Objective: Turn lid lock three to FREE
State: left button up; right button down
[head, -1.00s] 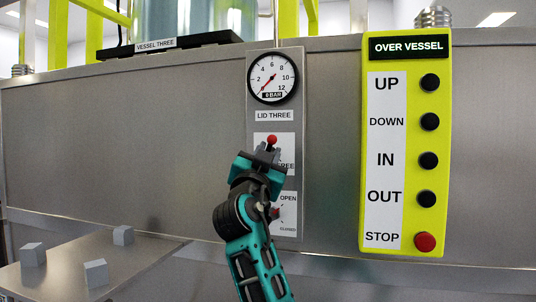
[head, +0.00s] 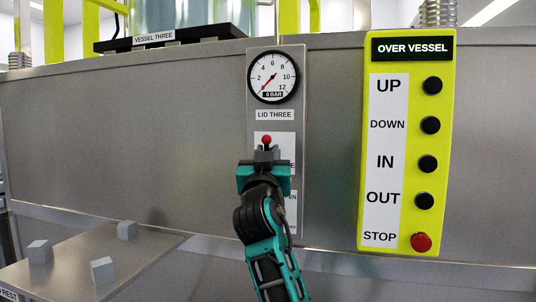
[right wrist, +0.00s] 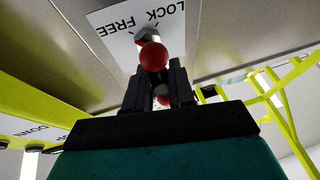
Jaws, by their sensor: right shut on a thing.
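The lid lock lever (head: 266,139), with a red ball end, sits on the LID THREE panel (head: 256,214) below the gauge. My right gripper (head: 266,152) is shut on this lever, with the red ball just above the fingertips. In the right wrist view the red ball (right wrist: 153,56) is at the fingertips, and the lever's metal base is behind it. The lever looks about upright in the head view. The lock label (right wrist: 145,25) reads LOCK and FREE, upside down in the wrist view; in the head view my gripper hides most of its wording. My left gripper is out of view.
A pressure gauge (head: 273,76) above has its red needle at the low end. An OPEN/CLOSED control below the lock is mostly hidden by my arm. A yellow OVER VESSEL button box (head: 406,140) hangs at the right. Several grey cubes (head: 40,252) lie on a shelf at lower left.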

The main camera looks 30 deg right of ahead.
jog(key=shift+a+f, duration=0.1)
jog(key=shift+a, duration=0.05)
jog(key=c, duration=1.2)
grip_release()
jog(key=shift+w, duration=0.1)
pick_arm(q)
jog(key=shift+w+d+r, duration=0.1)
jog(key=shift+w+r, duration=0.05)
pick_arm(e)
jog(key=shift+o, duration=0.4)
pick_arm(q)
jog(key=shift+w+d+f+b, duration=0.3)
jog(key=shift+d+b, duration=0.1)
jog(key=shift+b, duration=0.6)
pick_arm(e)
jog(key=v, duration=1.3)
